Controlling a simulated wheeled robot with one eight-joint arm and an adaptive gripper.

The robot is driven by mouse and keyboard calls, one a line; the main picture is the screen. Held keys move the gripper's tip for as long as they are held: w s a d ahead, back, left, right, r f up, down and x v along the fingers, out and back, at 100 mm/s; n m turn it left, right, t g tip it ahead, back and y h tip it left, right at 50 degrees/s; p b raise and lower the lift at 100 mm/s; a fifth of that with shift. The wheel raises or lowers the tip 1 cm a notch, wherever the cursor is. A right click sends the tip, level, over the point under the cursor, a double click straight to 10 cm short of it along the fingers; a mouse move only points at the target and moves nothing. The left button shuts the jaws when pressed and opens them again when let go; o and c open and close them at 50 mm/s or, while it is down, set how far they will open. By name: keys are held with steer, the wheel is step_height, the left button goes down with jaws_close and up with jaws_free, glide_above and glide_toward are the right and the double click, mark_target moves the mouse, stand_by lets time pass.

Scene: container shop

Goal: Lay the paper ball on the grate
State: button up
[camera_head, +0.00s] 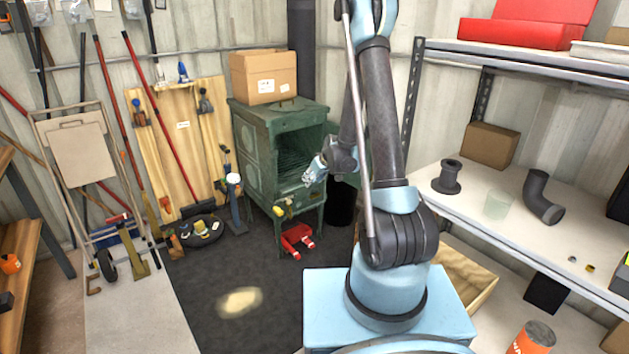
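A green cast-iron stove (258,150) stands at the back wall with its front open. Dark ribbed bars, which look like the grate (290,162), show inside the opening. My gripper (313,173) is at the front right of that opening, pointing left toward it. A small pale light-blue and white shape is at its fingertips. It is too small to tell whether this is the paper ball or only the fingers, or whether they are open. I cannot make out the paper ball anywhere else.
A cardboard box (264,76) sits on the stove. A red object (297,238) lies on the floor before it. The shelf (480,215) at right holds pipe pieces (543,197) and a glass (498,204). The dark floor mat (200,285) is mostly clear.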

steer(key=shift+w+a+f, duration=0.75)
steer(key=shift+w+a, duration=2.05)
steer(key=shift+w, duration=1.25)
steer(key=shift+w+a+f, duration=0.7)
steer(key=shift+w+a, duration=2.05)
steer(key=shift+w, duration=1.35)
steer(key=shift+w+a+f, duration=0.75)
steer(key=shift+w+a, duration=2.05)
steer(key=shift+w, duration=1.25)
steer(key=shift+w+a, duration=0.15)
steer(key=shift+w, duration=0.05)
steer(key=shift+f, duration=1.15)
steer(key=o, duration=0.8)
steer(key=shift+o, duration=0.2)
steer(key=shift+s+r, duration=0.1)
